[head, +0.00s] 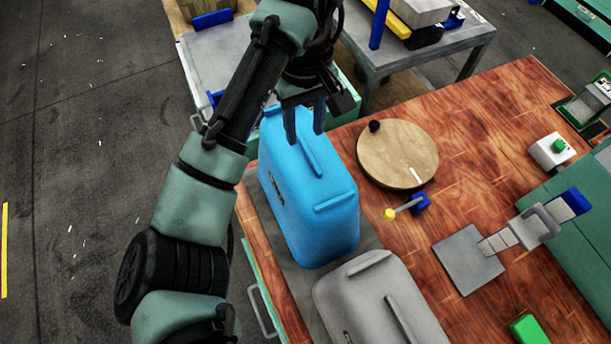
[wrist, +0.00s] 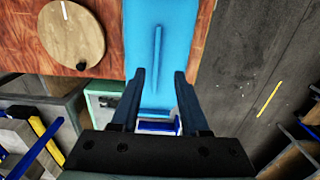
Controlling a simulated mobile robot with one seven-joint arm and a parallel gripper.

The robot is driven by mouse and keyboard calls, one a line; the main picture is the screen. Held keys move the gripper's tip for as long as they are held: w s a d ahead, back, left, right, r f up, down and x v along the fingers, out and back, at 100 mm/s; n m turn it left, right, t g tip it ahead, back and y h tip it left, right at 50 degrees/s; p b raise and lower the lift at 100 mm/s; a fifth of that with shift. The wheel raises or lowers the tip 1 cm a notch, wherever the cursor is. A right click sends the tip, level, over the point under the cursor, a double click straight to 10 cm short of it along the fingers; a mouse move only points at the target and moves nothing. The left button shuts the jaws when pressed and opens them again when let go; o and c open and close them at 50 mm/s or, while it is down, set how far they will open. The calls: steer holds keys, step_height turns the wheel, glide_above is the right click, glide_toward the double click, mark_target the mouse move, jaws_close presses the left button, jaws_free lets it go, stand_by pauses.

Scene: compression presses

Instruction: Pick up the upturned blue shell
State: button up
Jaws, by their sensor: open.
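The blue shell (head: 315,200) stands upturned on a grey mat at the left edge of the wooden table, with raised ribs on its top face. It also shows in the wrist view (wrist: 180,40), with one long rib (wrist: 157,55) running toward the space between my fingers. My gripper (head: 305,122) is over the far end of the shell. Its two fingers are apart, and nothing shows between them but the shell's surface and things below. In the wrist view my gripper (wrist: 158,75) has its fingertips on either side of the rib's near end. I cannot tell whether they touch the shell.
A grey shell (head: 380,300) stands close in front of the blue one. A round wooden disc (head: 398,154) and a small lever with a yellow knob (head: 390,214) lie to the right. A grey plate (head: 468,261) and green press are farther right. Dark floor is open at left.

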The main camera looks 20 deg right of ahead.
mark_target(306, 147)
steer(key=f, duration=0.2)
steer(key=shift+w+d+f+b, duration=0.15)
steer(key=shift+d+f+b, duration=0.1)
steer(key=shift+f+b, duration=0.15)
steer(key=shift+w+f+p, duration=0.15)
steer(key=shift+f+p, duration=0.1)
steer(key=shift+p, duration=0.35)
steer(key=shift+f, duration=1.25)
steer(key=shift+w, duration=0.1)
jaws_close()
